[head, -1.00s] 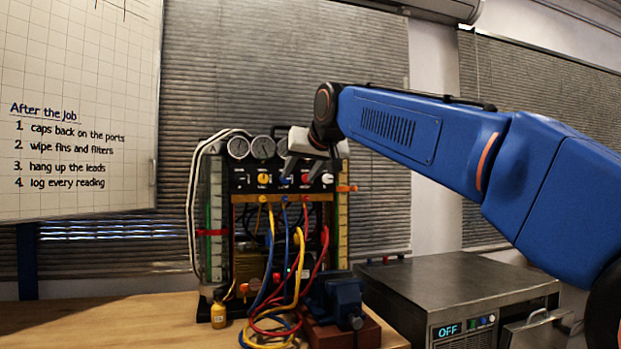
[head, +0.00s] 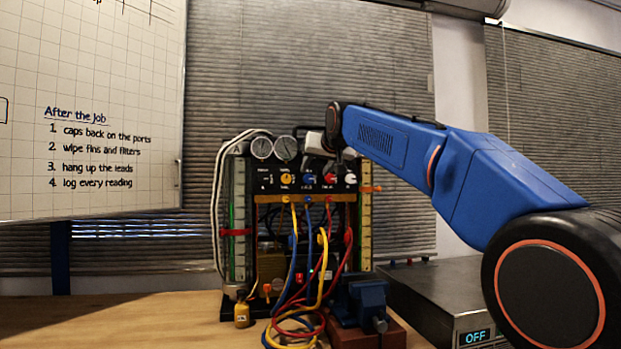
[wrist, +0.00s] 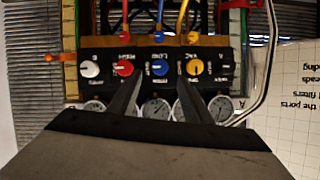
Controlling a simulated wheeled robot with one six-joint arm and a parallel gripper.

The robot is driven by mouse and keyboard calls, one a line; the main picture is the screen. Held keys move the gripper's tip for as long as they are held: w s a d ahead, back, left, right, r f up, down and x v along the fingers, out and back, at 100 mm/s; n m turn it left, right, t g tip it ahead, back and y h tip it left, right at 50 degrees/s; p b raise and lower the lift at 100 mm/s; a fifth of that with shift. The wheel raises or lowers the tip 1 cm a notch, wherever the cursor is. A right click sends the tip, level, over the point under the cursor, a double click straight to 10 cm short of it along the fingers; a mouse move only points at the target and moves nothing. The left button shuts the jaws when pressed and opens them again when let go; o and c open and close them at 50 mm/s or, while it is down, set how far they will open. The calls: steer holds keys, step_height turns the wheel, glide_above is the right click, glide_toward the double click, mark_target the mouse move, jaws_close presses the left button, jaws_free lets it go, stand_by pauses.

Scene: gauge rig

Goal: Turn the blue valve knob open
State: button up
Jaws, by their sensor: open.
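The blue valve knob (head: 309,179) is on the black panel of the gauge rig, between a yellow knob (head: 287,179) and a red knob (head: 330,180). In the wrist view, where the rig appears upside down, the blue knob (wrist: 160,68) lies ahead of the gap between my fingers. My gripper (wrist: 159,82) is open and empty, its two dark fingers apart and pointing at the panel. In the head view my gripper (head: 317,165) is in front of the panel, just above the blue knob. I cannot tell whether a finger touches the knob.
Round gauges (head: 285,148) sit above the panel, close to my gripper. A white knob (wrist: 90,69) is beyond the red one. Yellow, blue and red hoses (head: 322,265) hang below. A blue vise (head: 368,295) and a metal box (head: 450,300) stand at the right.

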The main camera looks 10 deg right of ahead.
mark_target(309, 178)
steer(key=x, duration=0.7)
steer(key=c, duration=1.1)
